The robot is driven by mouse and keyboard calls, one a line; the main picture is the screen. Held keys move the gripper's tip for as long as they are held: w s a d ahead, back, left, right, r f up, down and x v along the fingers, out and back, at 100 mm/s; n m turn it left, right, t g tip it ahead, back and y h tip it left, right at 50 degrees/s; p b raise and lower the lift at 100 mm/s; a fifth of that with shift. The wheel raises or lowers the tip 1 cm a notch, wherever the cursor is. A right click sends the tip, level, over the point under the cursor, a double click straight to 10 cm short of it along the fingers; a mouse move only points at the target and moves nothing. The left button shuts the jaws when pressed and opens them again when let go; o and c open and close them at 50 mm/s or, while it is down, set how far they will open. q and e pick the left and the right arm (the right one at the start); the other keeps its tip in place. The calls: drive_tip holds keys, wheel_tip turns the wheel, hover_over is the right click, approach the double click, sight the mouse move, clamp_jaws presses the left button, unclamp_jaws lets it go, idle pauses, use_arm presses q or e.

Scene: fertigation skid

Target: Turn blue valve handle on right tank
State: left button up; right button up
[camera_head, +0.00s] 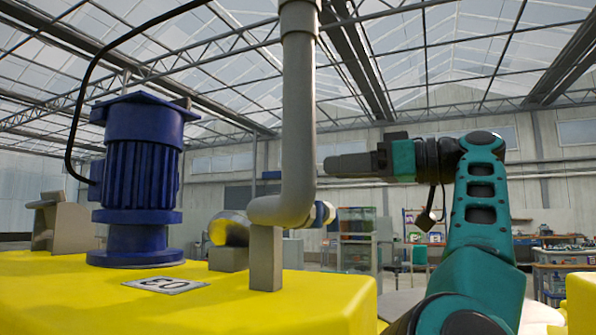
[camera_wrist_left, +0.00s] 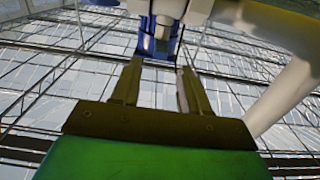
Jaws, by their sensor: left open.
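In the head view a blue part (camera_head: 329,212), apparently the valve handle, sits at the right end of a grey pipe elbow on a yellow tank (camera_head: 230,305). Its shape is small and partly hidden by the pipe. My left gripper (camera_head: 330,165) points left beside the upright pipe, a little above the blue part and apart from it. In the left wrist view the gripper (camera_wrist_left: 156,84) is open, with nothing between its fingers. A blue part (camera_wrist_left: 144,45) with a grey middle lies just beyond the fingertips, likely the same handle. My right gripper is not in view.
The thick grey pipe (camera_head: 299,120) rises close to my left gripper's tips. A blue motor (camera_head: 142,160) with a black cable stands on the tank, near a label plate (camera_head: 165,285). A grey support block (camera_head: 265,258) holds the pipe. Shelves (camera_head: 357,235) stand far behind.

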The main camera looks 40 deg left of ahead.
use_arm(q)
drive_tip(key=x, duration=0.8)
drive_tip(key=shift+a, duration=0.3)
clamp_jaws()
